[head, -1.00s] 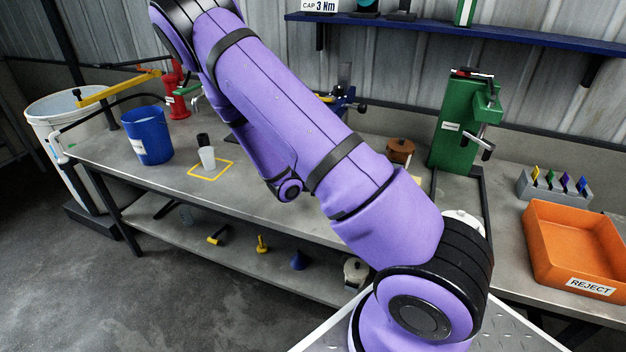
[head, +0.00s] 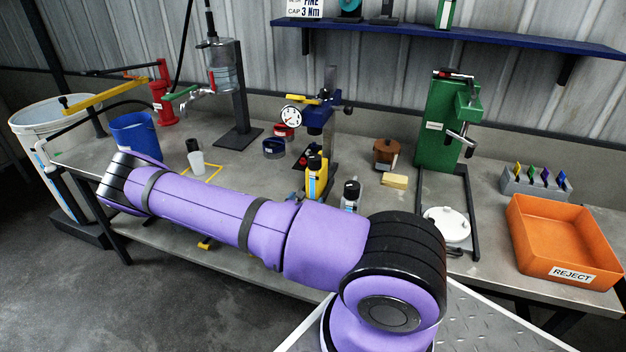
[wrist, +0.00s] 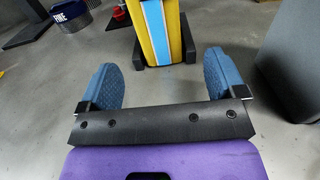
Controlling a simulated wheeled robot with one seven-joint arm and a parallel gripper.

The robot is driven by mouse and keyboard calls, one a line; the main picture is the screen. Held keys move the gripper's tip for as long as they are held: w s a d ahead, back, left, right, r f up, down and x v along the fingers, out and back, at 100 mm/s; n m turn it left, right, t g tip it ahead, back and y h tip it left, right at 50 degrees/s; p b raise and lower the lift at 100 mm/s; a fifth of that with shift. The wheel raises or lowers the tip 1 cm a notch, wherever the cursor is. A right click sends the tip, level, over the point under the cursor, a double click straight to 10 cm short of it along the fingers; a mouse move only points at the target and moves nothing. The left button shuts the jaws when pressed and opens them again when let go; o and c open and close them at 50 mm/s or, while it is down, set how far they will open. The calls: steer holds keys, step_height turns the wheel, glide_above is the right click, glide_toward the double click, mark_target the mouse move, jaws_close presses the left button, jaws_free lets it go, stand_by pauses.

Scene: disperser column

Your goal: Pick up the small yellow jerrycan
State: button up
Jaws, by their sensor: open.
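The small yellow jerrycan (head: 317,184) stands on the bench behind my arm, with a black cap and a pale blue label. In the head view the gripper is mostly hidden by my arm.
A grey bottle with a black cap (head: 350,197) stands right of the jerrycan. A grey block-like shape (wrist: 290,62) is close on the right in the wrist view. A blue stand with a dial gauge (head: 318,118) rises behind. An orange reject tray (head: 520,255) is far right.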

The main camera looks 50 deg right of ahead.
mark_target(316, 181)
steer(key=x, duration=1)
steer(key=shift+w+d+r, duration=0.15)
steer(key=shift+d+r, duration=0.1)
jaws_close()
steer(key=shift+r, duration=0.1)
